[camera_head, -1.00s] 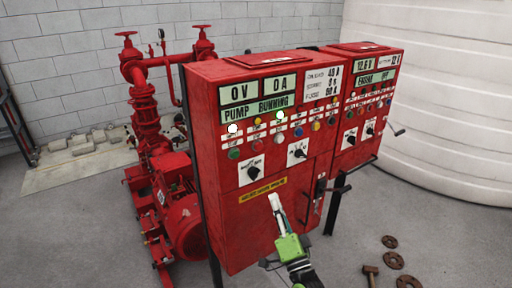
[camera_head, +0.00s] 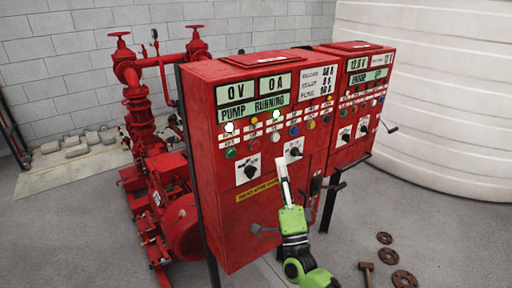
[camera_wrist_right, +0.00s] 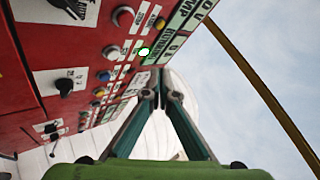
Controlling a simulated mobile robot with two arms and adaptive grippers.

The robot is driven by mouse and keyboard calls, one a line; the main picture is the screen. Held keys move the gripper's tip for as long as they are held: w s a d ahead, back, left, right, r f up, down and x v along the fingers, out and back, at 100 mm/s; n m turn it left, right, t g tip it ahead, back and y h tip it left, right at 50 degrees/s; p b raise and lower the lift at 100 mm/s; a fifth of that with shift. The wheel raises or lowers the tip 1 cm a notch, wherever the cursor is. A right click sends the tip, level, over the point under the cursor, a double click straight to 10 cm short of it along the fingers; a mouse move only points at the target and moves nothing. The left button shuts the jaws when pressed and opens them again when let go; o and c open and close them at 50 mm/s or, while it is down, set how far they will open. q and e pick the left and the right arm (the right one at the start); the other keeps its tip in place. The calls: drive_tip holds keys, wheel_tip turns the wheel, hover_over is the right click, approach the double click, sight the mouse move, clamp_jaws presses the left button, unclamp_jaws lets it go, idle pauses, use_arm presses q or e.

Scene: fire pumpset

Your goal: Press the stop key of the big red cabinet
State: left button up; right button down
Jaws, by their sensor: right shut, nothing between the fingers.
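The big red cabinet (camera_head: 235,215) stands in the middle of the head view, its front turned right. Its display reads "PUMP RUNNING". Below are lamps and a row of keys: a green key (camera_head: 231,153), a red key (camera_head: 254,145) to its right, then others. My left gripper is not in view.
A second red cabinet (camera_head: 352,140) adjoins on the right, with a crank handle and levers. A red pump (camera_head: 178,205) with pipes stands on the left. A white tank (camera_head: 430,90) is behind. A hammer (camera_head: 366,268) and rusty flanges (camera_head: 404,279) lie on the floor.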

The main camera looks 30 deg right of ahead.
sight(255, 145)
drive_tip(key=shift+w+a+b, duration=0.2)
drive_tip(key=shift+w+b, duration=0.65)
drive_tip(key=shift+w, duration=1.2)
drive_tip(key=shift+w+a+b, duration=0.15)
drive_tip(key=shift+w+b, duration=0.7)
drive_tip(key=shift+w, duration=1.15)
drive_tip(key=shift+y, duration=0.3)
drive_tip(key=shift+w+b, duration=0.3)
drive_tip(key=shift+w, duration=0.1)
drive_tip(key=shift+w+b, duration=0.35)
drive_tip(key=shift+w, duration=0.05)
drive_tip(key=shift+s, duration=0.15)
drive_tip(key=shift+s+p, duration=0.4)
drive_tip(key=shift+s, duration=0.3)
